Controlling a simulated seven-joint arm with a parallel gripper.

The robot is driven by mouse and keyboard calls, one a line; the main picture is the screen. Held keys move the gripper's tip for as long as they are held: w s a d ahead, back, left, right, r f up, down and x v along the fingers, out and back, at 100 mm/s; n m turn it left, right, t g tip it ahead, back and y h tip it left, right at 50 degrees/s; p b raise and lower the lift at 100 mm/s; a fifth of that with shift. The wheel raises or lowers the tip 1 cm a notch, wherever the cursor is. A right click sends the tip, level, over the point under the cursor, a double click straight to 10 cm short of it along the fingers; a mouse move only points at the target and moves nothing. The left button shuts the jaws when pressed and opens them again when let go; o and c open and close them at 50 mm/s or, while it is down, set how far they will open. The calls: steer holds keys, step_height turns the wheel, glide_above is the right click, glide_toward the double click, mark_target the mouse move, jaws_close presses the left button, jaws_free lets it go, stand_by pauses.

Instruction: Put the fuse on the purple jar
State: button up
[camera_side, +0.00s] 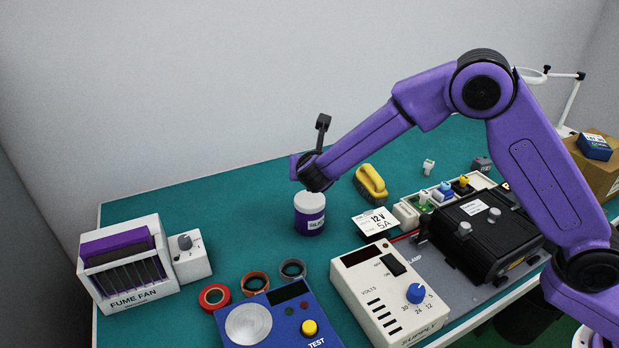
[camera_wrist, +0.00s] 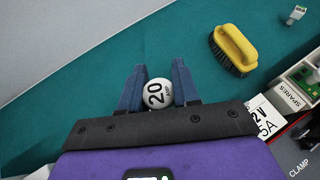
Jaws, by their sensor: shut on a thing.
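The purple jar (camera_side: 310,222) stands upright on the teal bench in the side view, with a white lid and a purple label. My gripper (camera_side: 313,184) is directly above its lid, pointing down. In the wrist view my gripper (camera_wrist: 156,76) has its two blue fingers closed around a round white piece marked "20 AMP", which I take to be the fuse (camera_wrist: 157,93). In the side view the fuse cannot be made out from the gripper and lid, so I cannot tell whether it touches the lid. The jar is hidden in the wrist view.
A yellow brush (camera_side: 371,184) lies right of the jar, near a 12 V 5A card (camera_side: 375,223). A supply box (camera_side: 390,290), blue tester (camera_side: 275,318), tape rings (camera_side: 214,297) and fume fan (camera_side: 127,268) stand in front and left. The bench behind the jar is clear.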

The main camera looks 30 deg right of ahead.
steer(key=shift+w+a+f, duration=0.15)
steer(key=shift+w+f, duration=0.15)
steer(key=shift+f, duration=0.15)
steer(key=shift+w+f, duration=0.2)
steer(key=shift+f, duration=1.55)
steer(key=shift+f, duration=0.15)
steer(key=o, duration=1.1)
steer(key=shift+c, duration=0.2)
steer(key=shift+s+a+r, duration=0.1)
steer(key=shift+a+r, duration=0.05)
steer(key=shift+r, duration=0.1)
steer(key=v, duration=1.1)
steer(key=shift+s, duration=0.35)
steer(key=shift+r, duration=0.1)
